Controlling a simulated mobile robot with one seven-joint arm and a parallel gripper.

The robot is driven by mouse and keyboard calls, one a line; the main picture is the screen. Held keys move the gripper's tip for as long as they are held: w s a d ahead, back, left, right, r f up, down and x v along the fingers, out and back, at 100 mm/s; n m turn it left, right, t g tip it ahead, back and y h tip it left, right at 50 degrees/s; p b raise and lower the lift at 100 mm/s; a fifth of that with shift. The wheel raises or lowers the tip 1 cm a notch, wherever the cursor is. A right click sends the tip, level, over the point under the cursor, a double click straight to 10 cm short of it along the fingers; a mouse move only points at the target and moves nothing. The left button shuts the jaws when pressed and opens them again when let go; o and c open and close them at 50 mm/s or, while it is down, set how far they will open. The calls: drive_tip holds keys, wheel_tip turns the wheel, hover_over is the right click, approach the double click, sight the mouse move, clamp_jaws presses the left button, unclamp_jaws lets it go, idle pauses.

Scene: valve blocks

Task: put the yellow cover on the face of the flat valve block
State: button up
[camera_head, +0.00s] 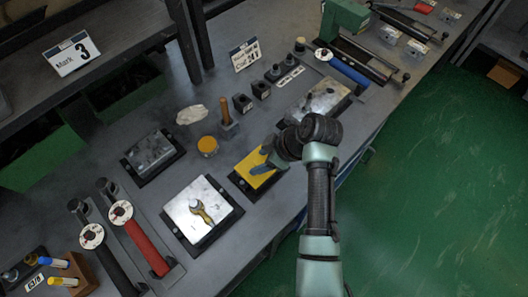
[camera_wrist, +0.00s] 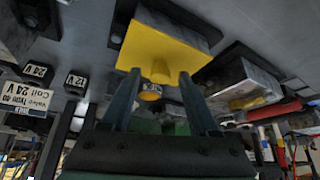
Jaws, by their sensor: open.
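The yellow cover (camera_head: 251,166) is a flat plate lying over the face of a block on a dark base. In the wrist view the yellow cover (camera_wrist: 158,45) has a round yellow knob, and the grey side of the flat valve block (camera_wrist: 182,27) shows against it. My gripper (camera_head: 264,168) is at the cover's right part in the head view. In the wrist view my gripper (camera_wrist: 160,76) is open, with one finger on each side of the knob. I cannot tell whether the fingers touch it. The arm hides part of the cover in the head view.
A white block with a brass piece (camera_head: 200,208), a grey block (camera_head: 152,152) and another metal block (camera_head: 318,98) stand nearby on the bench. A round yellow-topped tin (camera_head: 207,146) and a wooden-handled tool (camera_head: 226,115) are close behind the cover. Red-handled (camera_head: 147,247) and blue-handled (camera_head: 348,72) tools lie farther off.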

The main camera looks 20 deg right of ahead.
drive_tip(key=v, duration=1.2)
drive_tip(key=w+a+r+m+t+h, duration=0.25)
drive_tip(key=w+r+t, duration=0.25)
drive_tip(key=w+r, duration=0.6)
drive_tip(key=w+a+r+m+t+h, duration=0.1)
drive_tip(key=w+a+r+t, duration=0.15)
drive_tip(key=r, duration=0.55)
drive_tip(key=w+a+r+m+t+h, duration=0.15)
drive_tip(key=r+t, duration=0.25)
drive_tip(key=r, duration=0.4)
drive_tip(key=s+a+r+m+t, duration=0.1)
drive_tip(key=s+a+r+t, duration=0.2)
drive_tip(key=r, duration=0.6)
drive_tip(key=s+a+r+m+t, duration=0.1)
drive_tip(key=s+a+r+t, duration=0.3)
drive_tip(key=s+r, duration=0.3)
drive_tip(key=s+a+r+m+t+y, duration=0.1)
drive_tip(key=s+a+r+t, duration=0.3)
drive_tip(key=r, duration=0.8)
drive_tip(key=shift+s+a+b, duration=0.3)
drive_tip(key=shift+s+b, duration=0.1)
drive_tip(key=shift+s, duration=0.55)
drive_tip(key=shift+t, duration=0.25)
